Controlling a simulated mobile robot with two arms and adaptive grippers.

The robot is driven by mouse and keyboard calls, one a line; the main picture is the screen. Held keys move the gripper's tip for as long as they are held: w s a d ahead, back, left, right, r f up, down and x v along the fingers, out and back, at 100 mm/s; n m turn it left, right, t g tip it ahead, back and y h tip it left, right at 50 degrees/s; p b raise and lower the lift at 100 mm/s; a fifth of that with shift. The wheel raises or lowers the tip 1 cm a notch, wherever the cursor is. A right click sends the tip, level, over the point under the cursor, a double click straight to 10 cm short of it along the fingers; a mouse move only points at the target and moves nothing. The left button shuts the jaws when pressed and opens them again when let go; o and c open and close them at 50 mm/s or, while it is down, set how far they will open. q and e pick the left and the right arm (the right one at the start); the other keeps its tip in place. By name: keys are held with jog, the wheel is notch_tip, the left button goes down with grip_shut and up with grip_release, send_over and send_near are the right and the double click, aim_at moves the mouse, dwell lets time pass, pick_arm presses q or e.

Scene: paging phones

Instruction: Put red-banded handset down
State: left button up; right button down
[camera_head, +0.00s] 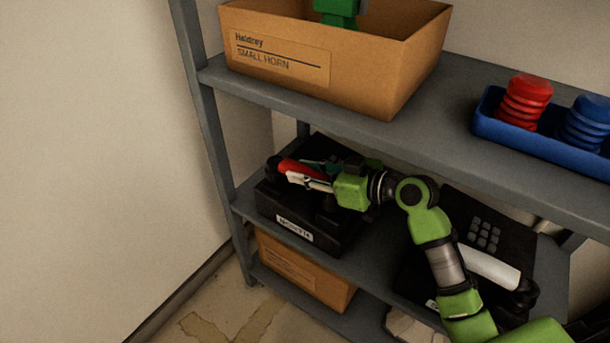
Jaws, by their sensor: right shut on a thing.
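The red-banded handset (288,166) is black with a red band and shows above the left black phone (332,238) on the middle shelf. My right gripper (310,177) is shut on the handset, reaching in from the right. The handset lies close over the phone's top; I cannot tell whether it touches the cradle. The gripper and wrist hide part of the handset and the phone's top. A pale label is on the phone's front, its text too small to read. My left gripper is not in view.
A second black phone (470,230) with a white-banded handset (490,268) stands to the right, partly behind my arm. The upper shelf (405,135) holds a cardboard bin (380,75) and a blue tray (545,142) of ribbed parts. Another box (300,272) sits below.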

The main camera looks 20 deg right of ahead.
jog(key=shift+f, duration=0.3)
jog(key=shift+f+b, duration=0.3)
jog(key=shift+f, duration=0.1)
jog(key=c, duration=1.7)
grip_release()
jog(key=shift+r+p, duration=0.3)
jog(key=shift+r, duration=0.05)
jog(key=shift+s+d+r, duration=0.2)
jog(key=shift+d+r, duration=0.05)
jog(key=shift+r, duration=0.05)
jog(key=v, duration=1.1)
jog(key=shift+s+p, duration=0.2)
jog(key=shift+p, duration=0.25)
